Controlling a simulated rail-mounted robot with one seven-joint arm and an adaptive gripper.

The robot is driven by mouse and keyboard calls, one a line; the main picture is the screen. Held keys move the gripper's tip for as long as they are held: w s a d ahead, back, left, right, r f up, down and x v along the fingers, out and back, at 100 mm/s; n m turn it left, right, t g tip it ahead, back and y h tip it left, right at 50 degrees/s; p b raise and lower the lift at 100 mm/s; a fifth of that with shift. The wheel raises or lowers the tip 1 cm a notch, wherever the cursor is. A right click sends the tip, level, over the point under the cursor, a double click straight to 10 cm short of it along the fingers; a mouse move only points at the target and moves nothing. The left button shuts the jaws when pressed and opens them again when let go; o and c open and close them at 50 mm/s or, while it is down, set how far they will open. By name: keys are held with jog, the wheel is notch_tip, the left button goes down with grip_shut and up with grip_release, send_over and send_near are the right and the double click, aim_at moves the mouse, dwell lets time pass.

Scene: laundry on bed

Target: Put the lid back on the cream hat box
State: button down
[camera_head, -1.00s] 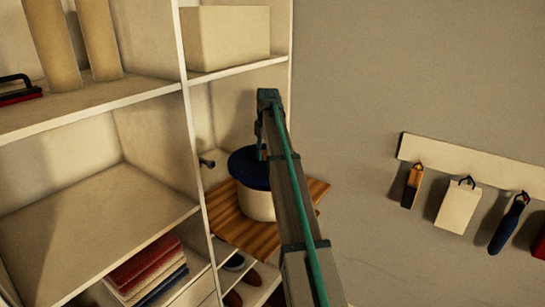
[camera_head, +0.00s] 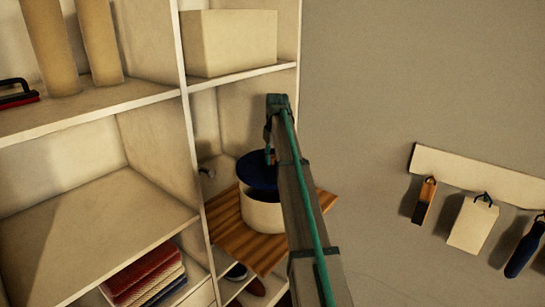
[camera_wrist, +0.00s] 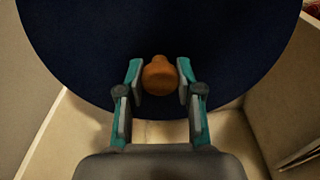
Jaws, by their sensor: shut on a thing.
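The dark blue round lid (camera_head: 257,170) is held above the cream hat box (camera_head: 262,214), set toward its back. Part of the box's open rim and dark inside shows below the lid's near edge. The box stands upright on a striped wooden board. In the wrist view the lid (camera_wrist: 160,35) fills the upper part, with an orange-brown knob (camera_wrist: 160,78) between the fingertips. My gripper (camera_wrist: 160,84) is shut on this knob. In the head view my arm hides the gripper's fingers and the right side of the box.
The striped wooden board (camera_head: 227,222) juts from the shelf unit. A shelf with a large cream box (camera_head: 228,43) is above, and an upright divider (camera_head: 190,130) stands to the left. Folded cloths (camera_head: 145,275) lie lower left. Hanging items are on a wall rail (camera_head: 480,178) at right.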

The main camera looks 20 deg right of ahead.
aim_at(273, 164)
jog(key=shift+d+f+b, duration=0.1)
jog(key=shift+f+b, duration=0.9)
jog(key=shift+f, duration=1.7)
jog(key=shift+f+p, duration=0.15)
jog(key=shift+p, duration=0.2)
dwell(0.8)
jog(key=shift+c, duration=1)
grip_release()
jog(key=shift+r+p, duration=1.4)
jog(key=shift+r, duration=2.1)
